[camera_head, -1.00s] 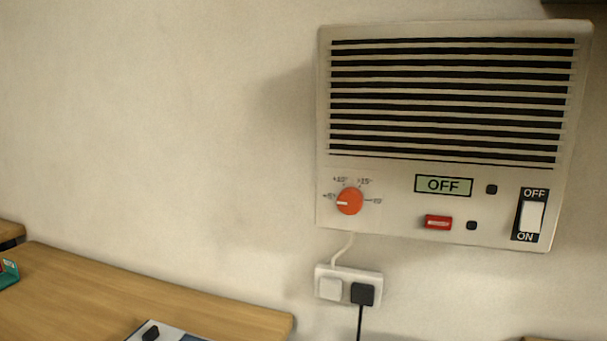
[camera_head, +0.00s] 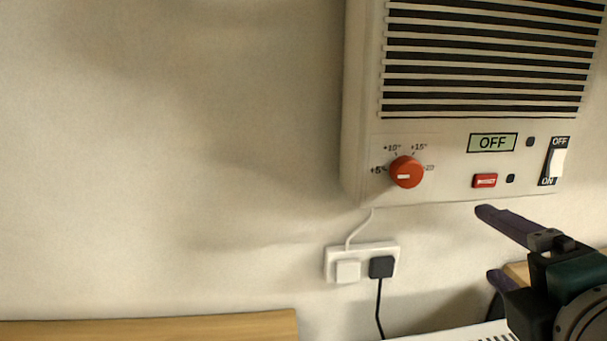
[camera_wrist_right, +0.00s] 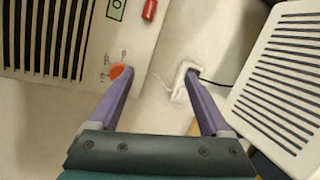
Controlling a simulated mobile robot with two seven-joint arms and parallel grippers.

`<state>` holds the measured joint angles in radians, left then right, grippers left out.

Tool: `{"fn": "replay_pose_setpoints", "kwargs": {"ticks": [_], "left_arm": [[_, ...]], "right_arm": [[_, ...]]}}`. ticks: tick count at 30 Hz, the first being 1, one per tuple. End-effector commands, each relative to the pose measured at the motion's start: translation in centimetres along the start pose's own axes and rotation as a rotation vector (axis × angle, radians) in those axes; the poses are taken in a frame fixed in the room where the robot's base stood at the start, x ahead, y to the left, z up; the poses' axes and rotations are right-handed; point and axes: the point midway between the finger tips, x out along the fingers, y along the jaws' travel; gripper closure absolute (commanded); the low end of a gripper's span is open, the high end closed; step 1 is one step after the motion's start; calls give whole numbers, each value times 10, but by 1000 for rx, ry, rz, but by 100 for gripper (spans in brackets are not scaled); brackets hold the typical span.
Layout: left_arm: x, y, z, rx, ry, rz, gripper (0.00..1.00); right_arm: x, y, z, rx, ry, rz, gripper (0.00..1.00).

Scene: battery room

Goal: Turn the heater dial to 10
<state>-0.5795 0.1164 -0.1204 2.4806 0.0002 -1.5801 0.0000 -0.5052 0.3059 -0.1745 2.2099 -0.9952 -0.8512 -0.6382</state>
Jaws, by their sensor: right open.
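The heater (camera_head: 364,150) is a beige wall unit with dark slats. Its orange-red dial (camera_head: 406,171) sits at the lower left, with a white mark pointing left toward +5°. Labels +10°, +15° and 20 run around it. The display (camera_head: 492,143) reads OFF. My right gripper (camera_head: 488,242) is below and to the right of the dial, apart from it, open and empty. In the right wrist view, the dial (camera_wrist_right: 121,72) shows near the tip of the left-hand finger of the open gripper (camera_wrist_right: 160,85). My left gripper is not in view.
A red button (camera_head: 484,180) and a rocker switch (camera_head: 556,162) are right of the dial. A wall socket (camera_head: 362,263) with two plugs is below. A wooden table top (camera_head: 150,328) is at lower left. A white slatted panel (camera_wrist_right: 285,80) is at right in the wrist view.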

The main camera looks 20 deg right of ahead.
Motion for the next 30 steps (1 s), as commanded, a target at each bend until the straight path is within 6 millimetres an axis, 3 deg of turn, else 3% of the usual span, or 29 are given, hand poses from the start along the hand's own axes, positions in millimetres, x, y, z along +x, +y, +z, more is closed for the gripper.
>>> {"fn": "replay_pose_setpoints", "kwargs": {"ticks": [4,9,14,24,30], "left_arm": [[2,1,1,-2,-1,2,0],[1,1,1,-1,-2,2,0],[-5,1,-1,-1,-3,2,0],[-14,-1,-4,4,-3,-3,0],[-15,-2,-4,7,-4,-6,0]], "right_arm": [[4,31,-17,-390,41,221,19],[4,44,-31,-607,61,336,19],[18,51,-34,-620,60,344,19],[75,68,-43,-615,60,341,19],[93,72,-46,-613,61,339,19]]}}
